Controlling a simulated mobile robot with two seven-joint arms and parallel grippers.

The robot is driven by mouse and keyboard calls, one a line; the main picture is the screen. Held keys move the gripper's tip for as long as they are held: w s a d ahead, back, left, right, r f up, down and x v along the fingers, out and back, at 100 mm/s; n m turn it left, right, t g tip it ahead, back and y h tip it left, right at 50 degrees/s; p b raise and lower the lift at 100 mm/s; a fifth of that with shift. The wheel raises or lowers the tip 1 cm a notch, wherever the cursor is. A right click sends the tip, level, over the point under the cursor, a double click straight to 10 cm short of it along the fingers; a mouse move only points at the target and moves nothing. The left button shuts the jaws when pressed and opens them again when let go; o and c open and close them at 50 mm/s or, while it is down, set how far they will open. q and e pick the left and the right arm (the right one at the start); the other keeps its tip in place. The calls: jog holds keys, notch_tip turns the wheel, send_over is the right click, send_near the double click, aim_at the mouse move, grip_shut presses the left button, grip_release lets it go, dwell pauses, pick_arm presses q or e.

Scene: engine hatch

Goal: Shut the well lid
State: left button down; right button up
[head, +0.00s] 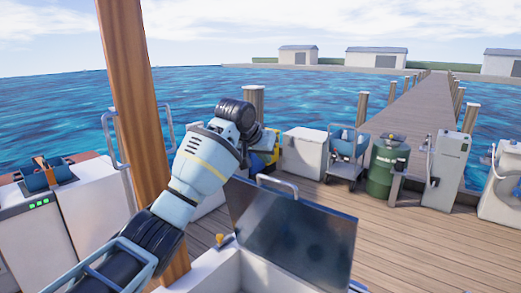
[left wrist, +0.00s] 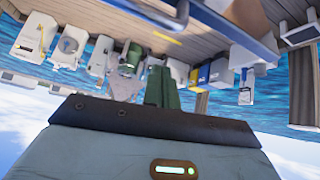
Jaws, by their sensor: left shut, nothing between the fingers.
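The well lid (head: 300,238) is a dark, glossy panel standing open and tilted up above a white well box (head: 262,275) at the lower middle of the head view. A light handle (head: 278,186) shows at its top edge. My left gripper (head: 250,134) is up beyond the lid's upper left, at the end of my raised arm. It is shut and empty, apart from the lid; its fingertips are hard to make out. I cannot clearly make out the lid in the left wrist view. My right gripper is not in view.
A wooden post (head: 138,130) rises close beside my left arm. White cabinets (head: 62,222) stand at the left. A white bin (head: 304,152), a blue-loaded cart (head: 346,155), a green drum (head: 388,165) and a grey pedestal (head: 446,170) line the deck edge. Open planks (head: 420,240) lie right of the lid.

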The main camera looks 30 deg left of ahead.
pick_arm(q)
jog(key=shift+s+f+p, duration=0.2)
jog(key=shift+s+p, duration=0.05)
jog(key=shift+s, duration=0.25)
jog(key=shift+s+f+p, duration=0.15)
jog(key=shift+s+p, duration=0.05)
jog(key=shift+s, duration=0.3)
jog(key=shift+s+d+f, duration=0.1)
jog(key=shift+s+f, duration=0.1)
jog(key=shift+s, duration=0.35)
jog(key=shift+s+f, duration=0.2)
jog(key=shift+f, duration=0.05)
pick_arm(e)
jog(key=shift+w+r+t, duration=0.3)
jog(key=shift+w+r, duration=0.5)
pick_arm(q)
jog(key=shift+f, duration=0.1)
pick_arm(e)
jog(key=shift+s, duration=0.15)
